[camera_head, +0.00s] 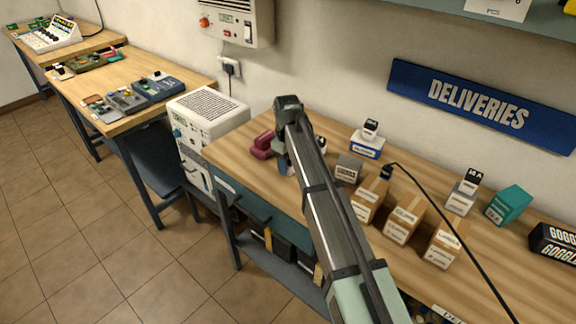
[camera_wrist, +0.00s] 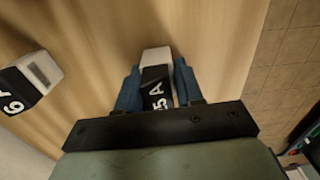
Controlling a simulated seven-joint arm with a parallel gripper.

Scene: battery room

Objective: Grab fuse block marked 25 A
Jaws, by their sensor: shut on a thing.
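My gripper (camera_wrist: 157,88) has its two blue fingers closed on the sides of a black and white fuse block (camera_wrist: 156,72). Its label reads "5 A", with the character before it partly hidden by the gripper body. Wood bench top shows beyond it; I cannot tell whether the block touches the wood. In the head view my gripper (camera_head: 284,165) is low over the left part of the bench, and the held block is not clearly visible. A second black and white block (camera_wrist: 30,80), its label partly cut off with a "6" showing, lies to the left in the wrist view.
The bench (camera_head: 232,150) also holds a maroon object (camera_head: 263,145), a grey box (camera_head: 348,169), cardboard boxes (camera_head: 403,221) and a teal box (camera_head: 508,205). Small black and white blocks stand on a blue and white box (camera_head: 367,148) and a grey box (camera_head: 460,199). A black cable crosses the right side.

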